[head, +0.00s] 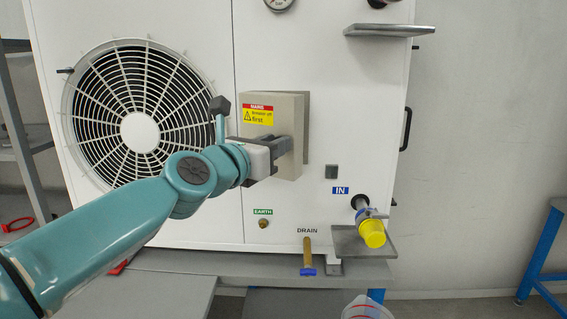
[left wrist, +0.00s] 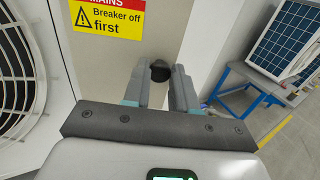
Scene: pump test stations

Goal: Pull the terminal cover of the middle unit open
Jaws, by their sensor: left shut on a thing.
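The terminal cover (head: 285,108) is a beige box lid on the front of the white unit, with a red and yellow mains warning label (head: 258,115). It also shows in the left wrist view (left wrist: 165,30). My left gripper (head: 284,146) is at the lower part of the cover's face. Its fingers are shut on a small dark knob (left wrist: 160,70), which shows between the fingertips in the left wrist view. A darker beige strip shows behind the cover's right edge; I cannot tell how far the cover stands open. My right gripper is not in view.
A fan grille (head: 139,130) is left of the cover. Below are a brass drain pipe (head: 308,256) and a yellow-capped inlet (head: 372,234) over a small shelf. A grey shelf (head: 380,30) juts out at upper right.

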